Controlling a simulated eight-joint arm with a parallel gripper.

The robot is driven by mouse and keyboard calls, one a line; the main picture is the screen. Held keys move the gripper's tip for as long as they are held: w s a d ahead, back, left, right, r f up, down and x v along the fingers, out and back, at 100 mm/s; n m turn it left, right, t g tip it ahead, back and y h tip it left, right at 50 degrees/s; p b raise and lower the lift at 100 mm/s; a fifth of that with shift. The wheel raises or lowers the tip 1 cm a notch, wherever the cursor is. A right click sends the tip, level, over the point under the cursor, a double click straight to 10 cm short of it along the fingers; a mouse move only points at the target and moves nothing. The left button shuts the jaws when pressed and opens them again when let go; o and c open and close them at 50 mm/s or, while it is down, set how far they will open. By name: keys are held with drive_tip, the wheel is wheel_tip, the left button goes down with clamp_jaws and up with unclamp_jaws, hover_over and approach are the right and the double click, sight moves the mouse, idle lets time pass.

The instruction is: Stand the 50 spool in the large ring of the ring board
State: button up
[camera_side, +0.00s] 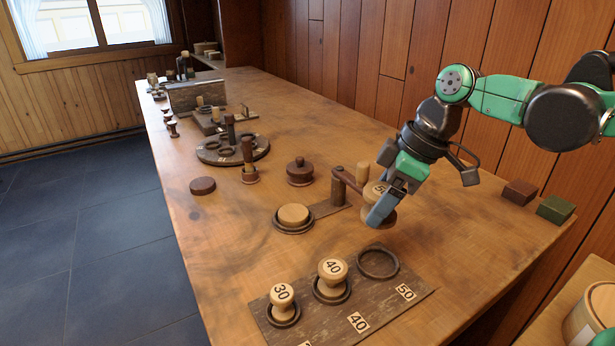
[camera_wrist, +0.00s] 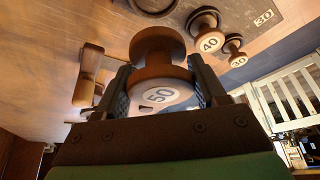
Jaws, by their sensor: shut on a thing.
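The 50 spool (camera_side: 379,205) is pale turned wood with a "50" on its top face. My gripper (camera_side: 378,204) is shut on it, and in the side view it is held behind and to the right of the ring board. The wrist view shows the 50 spool (camera_wrist: 158,75) between both fingers (camera_wrist: 161,88). The ring board (camera_side: 335,318) lies at the table's front. Its large ring (camera_side: 378,262), by the "50" label, is empty. The 40 spool (camera_side: 332,268) and the 30 spool (camera_side: 282,295) stand in the other two rings.
A round wooden piece in a dark ring (camera_side: 293,217) is left of my gripper, with a wooden crank arm (camera_side: 346,180) just behind. Two blocks (camera_side: 519,192) (camera_side: 556,210) lie at the right edge.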

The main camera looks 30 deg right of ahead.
drive_tip(key=shift+s+d+f, duration=0.2)
drive_tip(key=shift+s+f, duration=0.15)
drive_tip(key=shift+s, duration=0.15)
hover_over(368, 263)
drive_tip(key=s, duration=0.1)
drive_tip(key=shift+d+f, duration=0.25)
drive_tip(key=shift+f, duration=1.35)
drive_tip(key=shift+d+f, duration=0.2)
drive_tip(key=shift+f, duration=1.35)
drive_tip(key=shift+f, duration=0.75)
drive_tip(key=o, duration=1.3)
drive_tip(key=shift+r, duration=4.3)
